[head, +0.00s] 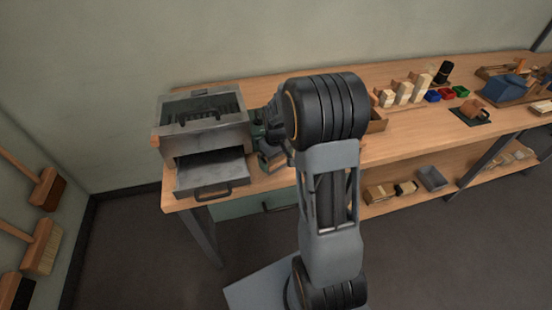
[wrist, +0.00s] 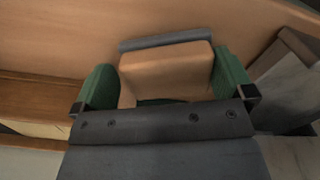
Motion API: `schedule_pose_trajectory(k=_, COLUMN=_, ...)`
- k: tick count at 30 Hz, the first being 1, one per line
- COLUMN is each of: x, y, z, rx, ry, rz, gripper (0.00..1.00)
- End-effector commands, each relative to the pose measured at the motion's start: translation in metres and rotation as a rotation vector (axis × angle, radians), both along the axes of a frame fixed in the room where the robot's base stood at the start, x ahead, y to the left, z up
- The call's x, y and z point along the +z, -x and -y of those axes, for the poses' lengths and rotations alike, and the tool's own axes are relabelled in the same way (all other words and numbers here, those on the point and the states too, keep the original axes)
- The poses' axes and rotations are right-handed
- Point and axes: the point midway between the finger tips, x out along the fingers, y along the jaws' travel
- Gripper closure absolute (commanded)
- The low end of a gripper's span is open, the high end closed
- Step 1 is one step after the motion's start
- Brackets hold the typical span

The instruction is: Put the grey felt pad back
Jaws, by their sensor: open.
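In the wrist view, my gripper (wrist: 163,66) has its two green fingers apart. Between them is a tan wooden-looking block (wrist: 165,75), with a grey strip (wrist: 165,40) along its far edge. The strip may be the grey felt pad, but I cannot tell for sure. Gaps appear between the block and the fingers, more clearly on the left. In the head view, my gripper (head: 262,143) is low at the bench's left end, just right of the grey metal machine. My arm hides much of that spot.
The metal machine (head: 200,122) has its tray (head: 212,173) pulled out toward the front. The wooden bench (head: 385,147) carries pale blocks (head: 403,92), coloured bins (head: 447,95) and a blue object (head: 508,87) to the right. Brushes (head: 42,247) hang at left.

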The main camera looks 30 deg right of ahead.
Motion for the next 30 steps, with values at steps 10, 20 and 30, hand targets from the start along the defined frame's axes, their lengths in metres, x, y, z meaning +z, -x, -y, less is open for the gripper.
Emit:
schedule_pose_trajectory(k=10, x=0.05, y=-0.001, z=0.0, rx=0.0, ry=0.001, rz=0.004, gripper=0.0)
schedule_pose_trajectory(k=20, x=0.105, y=0.0, z=0.0, rx=0.0, ry=0.001, rz=0.002, gripper=0.0)
schedule_pose_trajectory(k=30, x=0.142, y=0.03, z=-0.027, rx=-0.033, ry=0.009, rz=0.061, gripper=0.0)
